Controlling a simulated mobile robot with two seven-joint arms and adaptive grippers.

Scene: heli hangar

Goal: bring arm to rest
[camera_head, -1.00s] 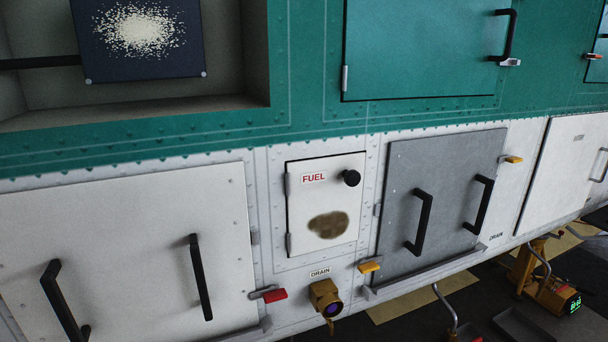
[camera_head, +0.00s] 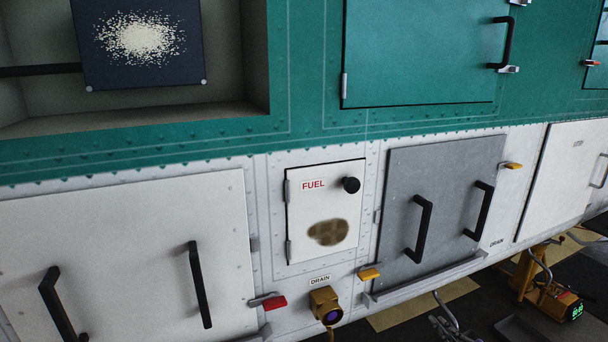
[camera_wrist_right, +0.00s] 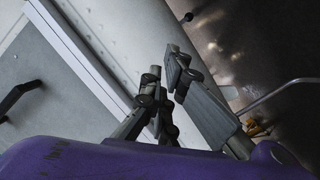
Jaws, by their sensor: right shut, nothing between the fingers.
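My right gripper (camera_head: 443,325) shows at the bottom edge of the head view, small and dark, below the grey panel. In the right wrist view its fingers (camera_wrist_right: 165,74) are close together and empty. A pale panel surface lies to the left of them and a dark, brownish area to the right. The purple body of my wrist fills the bottom of that view. The fingers appear to hold nothing and look clear of the panel handle (camera_wrist_right: 18,97). My left gripper is not in view.
The helicopter side holds a white FUEL door (camera_head: 303,217) with a brown stain, a grey panel (camera_head: 400,175) with two black handles, a white panel (camera_head: 120,240) and a drain fitting (camera_head: 326,304). A yellow device (camera_head: 548,290) with a green display stands low at the right.

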